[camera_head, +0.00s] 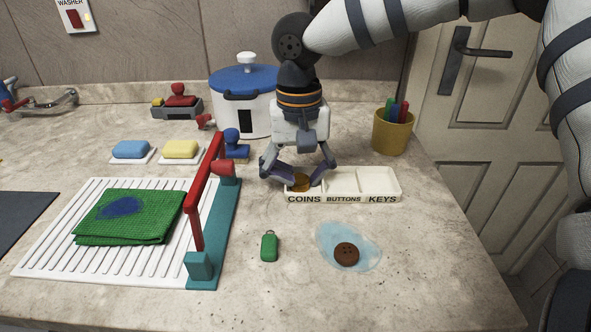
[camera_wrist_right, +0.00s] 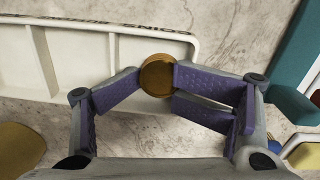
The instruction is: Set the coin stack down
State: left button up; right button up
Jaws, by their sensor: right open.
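The coin stack (camera_head: 299,184) is gold-brown and round, and stands in the COINS compartment at the left end of the cream sorting tray (camera_head: 376,184). In the right wrist view the coin stack (camera_wrist_right: 157,74) shows from above beside the tray wall (camera_wrist_right: 83,48). My right gripper (camera_head: 304,181) is open, pointing down over that compartment, with its purple fingertips on either side of the stack. One finger pad is very close to the stack; I cannot tell whether it touches. The BUTTONS and KEYS compartments look empty. My left gripper is not in view.
A brown button (camera_head: 346,253) lies on a blue puddle (camera_head: 363,236) in front of the tray. A green key fob (camera_head: 269,246) lies left of it. A red-and-teal frame (camera_head: 205,195) stands left, a white pot (camera_head: 250,118) behind, a yellow pen cup (camera_head: 392,136) right.

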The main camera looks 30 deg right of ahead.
aim_at(299, 177)
jog(key=shift+r, duration=0.35)
jog(key=shift+w+r, duration=0.1)
notch_tip(299, 177, up, 13)
dwell(0.4)
jog(key=shift+r, duration=0.1)
